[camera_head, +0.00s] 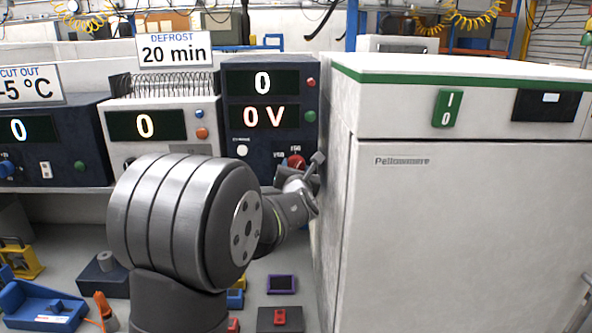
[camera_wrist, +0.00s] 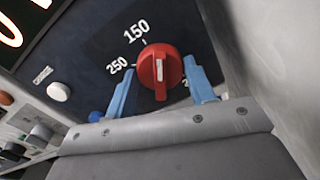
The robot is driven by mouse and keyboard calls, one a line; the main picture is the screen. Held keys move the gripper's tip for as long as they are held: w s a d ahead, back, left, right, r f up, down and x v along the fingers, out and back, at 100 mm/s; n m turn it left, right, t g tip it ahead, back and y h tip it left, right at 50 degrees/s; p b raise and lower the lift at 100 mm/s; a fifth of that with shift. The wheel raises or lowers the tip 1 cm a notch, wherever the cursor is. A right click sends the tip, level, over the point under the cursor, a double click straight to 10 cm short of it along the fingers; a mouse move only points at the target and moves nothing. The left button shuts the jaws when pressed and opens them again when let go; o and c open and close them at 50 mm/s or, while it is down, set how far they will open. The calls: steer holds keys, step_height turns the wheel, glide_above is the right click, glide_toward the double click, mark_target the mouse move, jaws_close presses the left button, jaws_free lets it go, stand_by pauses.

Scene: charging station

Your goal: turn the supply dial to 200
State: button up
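The supply dial is a red knob (camera_wrist: 160,72) on a dark panel, with a white mark running nearly vertically on its face in the wrist view. The label 150 is above it, 250 is to its left, and a label starting with 2 at lower right is mostly hidden by a finger. My gripper (camera_wrist: 159,67) is open, its blue fingers on either side of the knob; I cannot tell whether either touches it. In the head view the red dial (camera_head: 296,162) shows above my wrist on the dark supply unit (camera_head: 262,134), whose displays read 0 and 0 V.
A white cabinet (camera_head: 400,210) stands close on the right of my gripper. The supply also has a white button (camera_wrist: 59,91), and a red and a green button. The defrost unit (camera_head: 146,125) stands to its left. Small items, including a purple-framed one (camera_head: 281,284), lie below.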

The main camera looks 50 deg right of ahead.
steer(key=c, duration=0.3)
steer(key=shift+m, duration=1.6)
steer(key=o, duration=0.9)
steer(key=shift+o, duration=0.2)
steer(key=shift+s+a, duration=0.1)
steer(key=v, duration=1.7)
steer(key=shift+a+r, duration=0.1)
